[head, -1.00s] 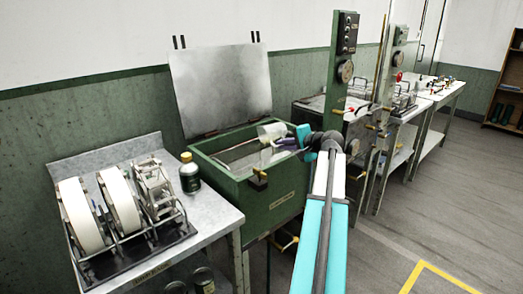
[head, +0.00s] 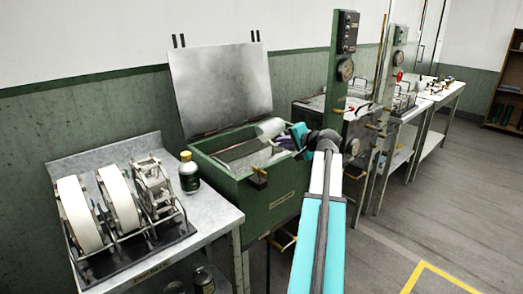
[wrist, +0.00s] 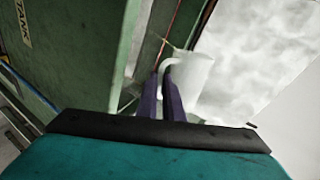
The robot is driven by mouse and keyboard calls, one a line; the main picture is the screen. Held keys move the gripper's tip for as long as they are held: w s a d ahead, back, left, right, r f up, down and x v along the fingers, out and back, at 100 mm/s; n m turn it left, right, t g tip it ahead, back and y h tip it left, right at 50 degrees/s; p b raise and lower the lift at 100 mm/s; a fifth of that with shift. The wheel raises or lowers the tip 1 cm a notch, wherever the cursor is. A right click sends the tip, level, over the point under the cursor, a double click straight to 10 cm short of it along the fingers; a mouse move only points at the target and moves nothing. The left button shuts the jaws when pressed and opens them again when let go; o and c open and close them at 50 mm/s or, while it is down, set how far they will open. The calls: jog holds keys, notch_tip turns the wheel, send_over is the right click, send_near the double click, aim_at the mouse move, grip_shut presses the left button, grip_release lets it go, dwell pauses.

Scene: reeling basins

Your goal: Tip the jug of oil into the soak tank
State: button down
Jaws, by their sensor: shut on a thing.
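The green soak tank (head: 265,205) stands open in the head view, its grey lid (head: 220,88) raised behind it. The white jug (head: 268,128) is over the right back part of the tank opening, tilted well onto its side. My gripper (head: 293,137) is at the tank's right side, shut on the jug. In the wrist view the two purple fingers of my gripper (wrist: 169,82) close on the handle of the jug (wrist: 195,82). The jug's inside is hidden, and I cannot tell whether oil is flowing. The tank wall (wrist: 75,45) shows at left.
A metal bench (head: 215,205) at left holds a reeling device (head: 125,205) and a dark bottle with a yellow cap (head: 189,175). Green posts with gauges (head: 345,80) stand close right of the tank. Floor is clear at lower right (head: 450,230).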

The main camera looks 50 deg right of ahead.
aim_at(275, 135)
jog(key=n+h+b, duration=0.1)
jog(key=n+b, duration=0.1)
jog(key=a+r+n+h+b, duration=0.1)
jog(key=n+b, duration=0.1)
jog(key=a+r+n+h+b, duration=0.1)
jog(key=b, duration=0.1)
jog(key=shift+w+a+r+n+h, duration=0.1)
jog(key=shift+w+a+n+h, duration=0.1)
jog(key=shift+n+h, duration=0.15)
dwell(0.5)
dwell(0.6)
jog(key=shift+d+r+t+p, duration=0.2)
jog(key=shift+r+t+p, duration=0.1)
jog(key=shift+p, duration=0.1)
jog(key=shift+s+d+f+m+y+p, duration=0.1)
jog(key=shift+d+m+y+p, duration=0.25)
jog(key=shift+m+y+p, duration=0.55)
jog(key=shift+f+p, duration=0.15)
jog(key=shift+p, duration=0.2)
jog(key=shift+f, duration=0.2)
